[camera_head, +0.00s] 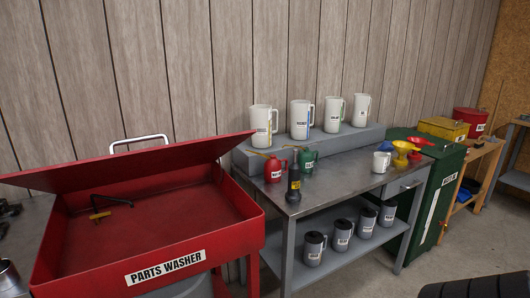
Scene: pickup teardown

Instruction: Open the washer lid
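The red parts washer (190,258) stands at the left with a white "PARTS WASHER" label on its front. Its red lid (130,165) is raised at the back and tilted, standing clear of the front rim, so the tub is open to view. A pale metal bar (140,142) shows behind the lid's top edge. Neither of my grippers is in view.
A grey metal bench (340,185) stands right of the washer, with white jugs (300,118), oil cans and funnels on top and dark jugs on its lower shelf. A green bin (432,200) and a wooden bench (475,165) stand farther right. A tire (475,287) lies at lower right.

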